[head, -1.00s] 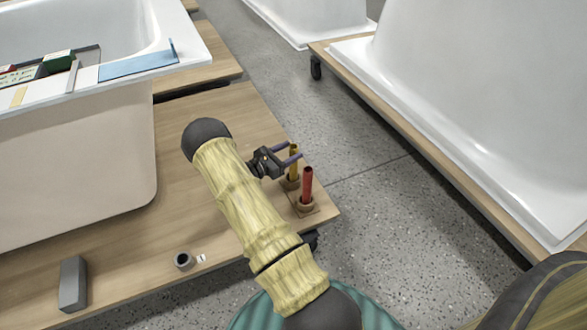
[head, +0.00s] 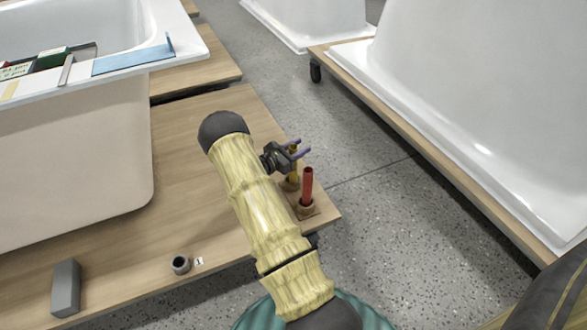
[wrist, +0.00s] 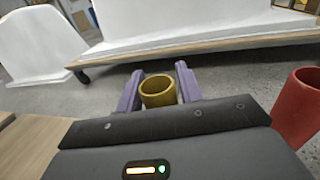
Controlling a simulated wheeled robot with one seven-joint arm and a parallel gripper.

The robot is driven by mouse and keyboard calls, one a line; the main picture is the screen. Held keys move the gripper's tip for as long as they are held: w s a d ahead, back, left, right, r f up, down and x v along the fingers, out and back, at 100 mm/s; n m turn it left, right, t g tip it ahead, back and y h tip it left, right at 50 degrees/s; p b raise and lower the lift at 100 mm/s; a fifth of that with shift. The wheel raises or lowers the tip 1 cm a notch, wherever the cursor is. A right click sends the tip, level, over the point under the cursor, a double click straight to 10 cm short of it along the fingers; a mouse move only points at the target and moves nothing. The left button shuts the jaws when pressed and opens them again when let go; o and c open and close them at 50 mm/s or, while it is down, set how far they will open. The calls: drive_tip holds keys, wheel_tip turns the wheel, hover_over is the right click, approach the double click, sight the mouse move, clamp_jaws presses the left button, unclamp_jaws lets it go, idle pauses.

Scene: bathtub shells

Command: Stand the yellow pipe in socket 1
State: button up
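The yellow pipe (head: 294,171) stands upright in a brown holder at the right corner of the wooden platform. My gripper (head: 304,147) is at its upper end, with the two purple fingers on either side of it. In the wrist view, the yellow pipe's open top (wrist: 158,88) sits between my fingers. The fingers look open around it, very close to its sides; contact is hard to tell. Socket 1 appears to be the small grey ring (head: 180,265) near the platform's front edge, beside a label "1" (head: 199,262). Its opening looks empty.
A red pipe (head: 307,184) stands in a holder just in front of the yellow one and shows at the wrist view's right. A grey block (head: 66,287) stands left of the socket. A white bathtub (head: 75,150) fills the platform's left side.

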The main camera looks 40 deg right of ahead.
clamp_jaws()
wheel_tip(320, 180, up, 10)
drive_tip(key=p, duration=0.5)
drive_tip(key=shift+p, duration=0.35)
